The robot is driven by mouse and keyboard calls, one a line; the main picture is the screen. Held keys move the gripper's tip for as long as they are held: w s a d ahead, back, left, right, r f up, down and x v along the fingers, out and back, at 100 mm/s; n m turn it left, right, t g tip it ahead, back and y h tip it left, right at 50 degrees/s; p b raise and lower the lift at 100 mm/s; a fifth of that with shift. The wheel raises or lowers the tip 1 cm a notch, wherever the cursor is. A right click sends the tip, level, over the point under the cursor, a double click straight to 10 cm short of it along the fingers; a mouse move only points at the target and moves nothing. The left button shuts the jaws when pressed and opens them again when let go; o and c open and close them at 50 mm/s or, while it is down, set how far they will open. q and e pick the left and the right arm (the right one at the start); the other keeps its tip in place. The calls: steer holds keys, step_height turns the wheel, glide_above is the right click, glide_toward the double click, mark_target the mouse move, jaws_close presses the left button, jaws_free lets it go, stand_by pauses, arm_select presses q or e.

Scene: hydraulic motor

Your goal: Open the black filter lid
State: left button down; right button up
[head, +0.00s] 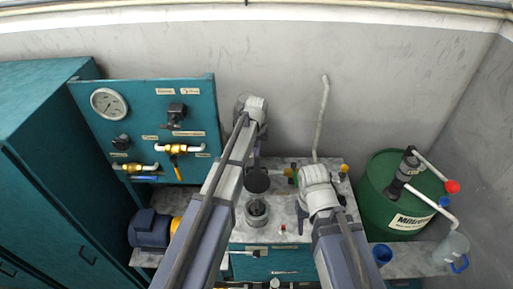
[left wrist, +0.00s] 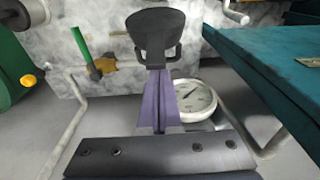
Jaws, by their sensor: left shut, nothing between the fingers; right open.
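The black filter lid (head: 258,180) shows as a dark disc raised above the grey filter canister (head: 257,213), whose round top is exposed. In the left wrist view the lid (left wrist: 156,22) is tilted, with its loop handle at the fingertips. My left gripper (head: 254,160) is shut with nothing held; its purple fingers (left wrist: 160,100) reach up to the handle. I cannot tell whether they touch it. My right gripper (head: 322,207) is open and empty to the right of the canister, its fingers mostly hidden by my wrist.
A teal panel with a gauge (head: 109,103) and valves stands at the left, above a blue motor (head: 150,230). A green drum (head: 400,190) with a pump, a blue cup (head: 382,254) and a clear jug (head: 453,250) are at the right. The wall is close behind.

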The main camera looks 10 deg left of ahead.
arm_select(q)
steer(key=shift+w+f, duration=0.1)
steer(key=s+t, duration=0.1)
steer(key=s, duration=0.1)
steer(key=s+d+t, duration=0.1)
steer(key=s, duration=0.1)
steer(key=s+r, duration=0.1)
steer(key=s, duration=0.2)
steer(key=shift+d+t+y, duration=0.25)
steer(key=shift+t+y, duration=0.05)
steer(key=shift+t, duration=0.1)
steer(key=shift+w, duration=0.2)
steer(key=w, duration=0.4)
steer(key=shift+a+r, duration=0.25)
steer(key=shift+a, duration=0.15)
steer(key=s+p+v, duration=0.1)
steer(key=p+v, duration=0.8)
steer(key=v, duration=0.1)
steer(key=shift+f, duration=0.15)
steer(key=shift+f, duration=0.1)
